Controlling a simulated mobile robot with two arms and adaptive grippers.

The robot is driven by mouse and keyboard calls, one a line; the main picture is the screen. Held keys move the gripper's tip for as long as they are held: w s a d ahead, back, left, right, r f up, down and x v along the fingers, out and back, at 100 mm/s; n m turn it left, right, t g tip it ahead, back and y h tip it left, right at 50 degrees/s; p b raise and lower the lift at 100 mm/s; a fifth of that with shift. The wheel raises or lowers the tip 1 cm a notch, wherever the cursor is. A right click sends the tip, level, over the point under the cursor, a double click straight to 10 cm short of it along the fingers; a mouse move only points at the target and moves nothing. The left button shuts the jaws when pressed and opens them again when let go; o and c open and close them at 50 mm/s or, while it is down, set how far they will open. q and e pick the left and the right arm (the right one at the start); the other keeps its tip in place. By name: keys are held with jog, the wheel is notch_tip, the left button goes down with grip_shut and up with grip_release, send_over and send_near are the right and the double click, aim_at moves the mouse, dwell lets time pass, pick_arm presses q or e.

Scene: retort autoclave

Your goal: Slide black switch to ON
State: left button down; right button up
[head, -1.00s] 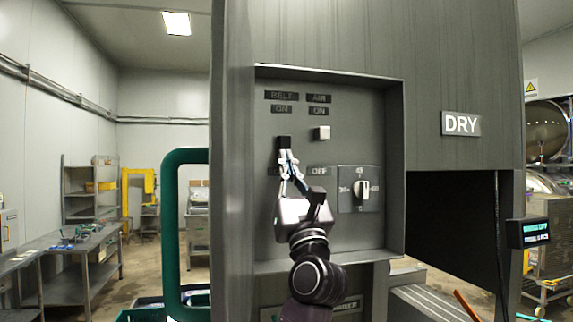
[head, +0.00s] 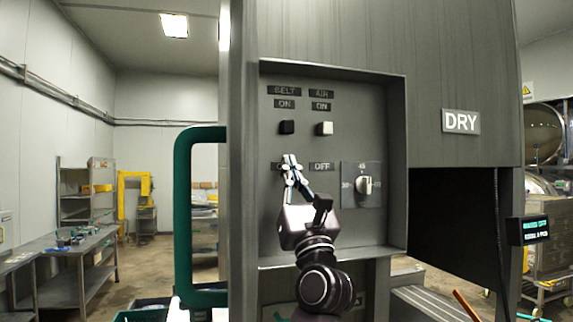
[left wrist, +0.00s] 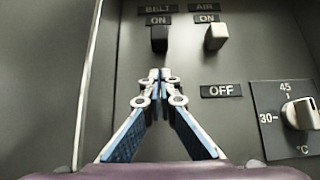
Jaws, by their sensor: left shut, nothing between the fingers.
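The black switch (head: 287,127) sits on the recessed grey panel (head: 335,225), under the BELT and ON labels and close to the ON label. It also shows in the left wrist view (left wrist: 159,38). My left gripper (head: 289,160) is shut and empty. Its tips are below the black switch and apart from it, in front of the BELT column's lower label, which they partly cover. The left wrist view shows the closed fingertips (left wrist: 160,74) with a gap under the switch. My right gripper is in neither view.
A white switch (head: 324,128) under AIR stands right of the black one, near its ON label. A dial (head: 364,185) with a white knob is at lower right. The panel's raised frame surrounds the recess. A green rail (head: 184,220) stands at left.

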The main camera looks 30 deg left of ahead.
pick_arm(q)
jog(key=b+v, duration=0.3)
jog(key=v, duration=0.6)
jog(key=shift+b, duration=0.3)
jog(key=shift+d, duration=0.1)
